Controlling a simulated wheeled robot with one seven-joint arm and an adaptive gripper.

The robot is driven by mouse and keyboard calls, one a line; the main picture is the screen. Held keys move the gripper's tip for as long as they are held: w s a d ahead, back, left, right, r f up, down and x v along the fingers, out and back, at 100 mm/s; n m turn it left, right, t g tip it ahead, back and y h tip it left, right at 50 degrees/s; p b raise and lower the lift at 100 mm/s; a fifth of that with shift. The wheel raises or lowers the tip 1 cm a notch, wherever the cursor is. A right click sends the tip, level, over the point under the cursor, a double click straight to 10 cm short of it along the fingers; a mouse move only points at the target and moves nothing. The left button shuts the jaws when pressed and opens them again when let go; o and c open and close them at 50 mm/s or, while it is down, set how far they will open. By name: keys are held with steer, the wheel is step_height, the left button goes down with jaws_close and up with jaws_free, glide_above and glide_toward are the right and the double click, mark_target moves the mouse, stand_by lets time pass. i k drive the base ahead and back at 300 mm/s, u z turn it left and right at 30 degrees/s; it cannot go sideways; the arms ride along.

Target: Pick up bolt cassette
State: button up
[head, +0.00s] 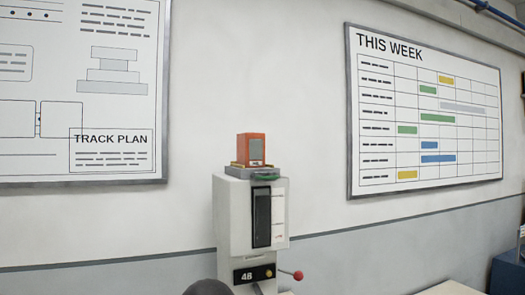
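An orange-red box (251,150) with a grey front panel stands upright on top of a pale grey cabinet (233,215). It rests on a dark grey plate (253,174) with a yellowish edge and a bit of green at its front. I cannot tell for certain whether this box is the bolt cassette. No other thing in view is clearly a cassette. My gripper is not in view, so its state and anything in it are hidden.
The cabinet has a dark slot panel (262,218), a "48" plate (250,275) and a red-knobbed lever (297,275) sticking out right. A dark rounded shape shows at the bottom edge. A pale surface (452,287) and a blue unit (506,274) stand lower right. Wall boards hang behind.

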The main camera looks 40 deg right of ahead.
mark_target(250, 147)
steer(key=z, duration=1)
